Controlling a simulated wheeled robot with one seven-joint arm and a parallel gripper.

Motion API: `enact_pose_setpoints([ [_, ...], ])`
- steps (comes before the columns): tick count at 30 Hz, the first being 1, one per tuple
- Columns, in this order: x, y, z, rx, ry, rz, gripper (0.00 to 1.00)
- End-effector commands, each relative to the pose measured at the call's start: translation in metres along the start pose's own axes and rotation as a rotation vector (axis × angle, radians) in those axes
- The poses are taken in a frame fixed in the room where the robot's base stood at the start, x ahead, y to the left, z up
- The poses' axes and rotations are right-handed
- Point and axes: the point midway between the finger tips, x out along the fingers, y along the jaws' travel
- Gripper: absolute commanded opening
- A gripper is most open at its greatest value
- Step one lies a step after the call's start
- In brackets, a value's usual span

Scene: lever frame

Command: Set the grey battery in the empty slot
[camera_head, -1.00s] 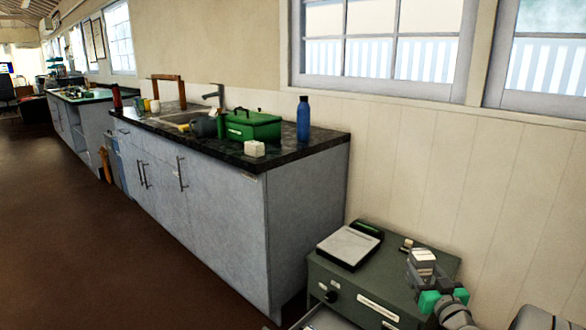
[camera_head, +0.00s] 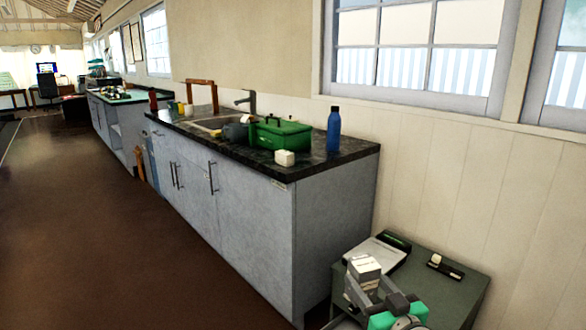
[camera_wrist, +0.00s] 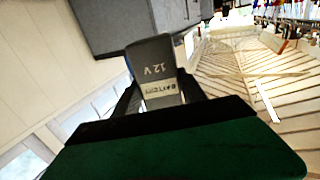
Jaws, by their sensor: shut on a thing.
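The grey battery (camera_head: 364,267) is held up in front of the low cabinet in the head view, its top pale in the light. In the wrist view the battery (camera_wrist: 152,62) shows a "12 V" marking and a pale label. My gripper (camera_head: 372,287) is shut on the battery, with a finger on either side. I cannot make out an empty slot in either view.
The low green-grey cabinet (camera_head: 458,292) carries a white-topped device (camera_head: 388,249) and a small black item (camera_head: 445,267). A counter (camera_head: 330,165) behind holds a green box (camera_head: 282,134), a blue bottle (camera_head: 333,131) and a white block (camera_head: 285,158). Floor at left is open.

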Motion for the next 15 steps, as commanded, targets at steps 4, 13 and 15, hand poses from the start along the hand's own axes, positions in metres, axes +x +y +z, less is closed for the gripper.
enact_pose_setpoints([
  [4, 0.005, 0.003, -0.033, 0.002, 0.003, -0.003, 0.00],
  [13, 0.016, 0.007, -0.094, 0.003, 0.003, -0.006, 0.00],
  [15, 0.018, 0.008, -0.107, 0.003, 0.003, -0.004, 0.00],
])
